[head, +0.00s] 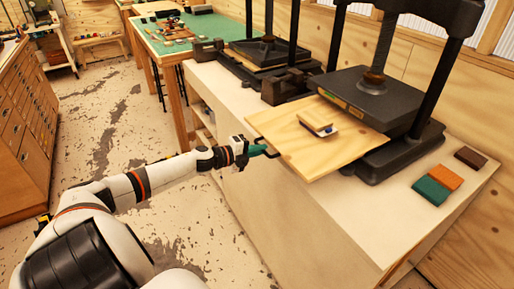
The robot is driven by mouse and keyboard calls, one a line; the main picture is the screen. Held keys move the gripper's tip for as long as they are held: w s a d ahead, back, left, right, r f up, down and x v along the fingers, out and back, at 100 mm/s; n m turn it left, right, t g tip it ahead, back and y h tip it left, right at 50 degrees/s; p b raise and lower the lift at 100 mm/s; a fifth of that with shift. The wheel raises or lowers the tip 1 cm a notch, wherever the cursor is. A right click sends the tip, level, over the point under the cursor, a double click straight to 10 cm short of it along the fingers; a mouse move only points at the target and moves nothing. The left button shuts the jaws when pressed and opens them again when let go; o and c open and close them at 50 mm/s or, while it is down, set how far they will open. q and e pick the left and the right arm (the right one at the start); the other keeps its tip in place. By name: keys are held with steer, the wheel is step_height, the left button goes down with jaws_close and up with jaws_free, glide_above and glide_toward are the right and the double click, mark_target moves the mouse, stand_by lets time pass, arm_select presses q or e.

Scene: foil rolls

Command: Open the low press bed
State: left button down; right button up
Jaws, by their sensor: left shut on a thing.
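A pale wooden press bed (306,161) juts out to the left from under the black platen (371,99) of the nearer press. A small block with a cream top (315,121) and a blue-and-white layer below lies on the bed. A dark handle (254,138) sits at the bed's left edge. My left gripper (262,150) reaches in from the left and is shut on this handle; its green fingers partly hide the grip. The far end of the bed is hidden under the platen. My right gripper is not in view.
A second press (268,50) stands behind on the same pale bench (222,103). Brown, orange and green blocks (430,191) lie at the bench's right. A green-topped table (188,35) stands farther back. The floor left of the bench is open beside a wooden drawer cabinet (22,130).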

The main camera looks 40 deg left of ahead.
arm_select(q)
steer(key=shift+w, duration=0.1)
steer(key=c, duration=1.5)
jaws_free()
steer(key=v, duration=1.2)
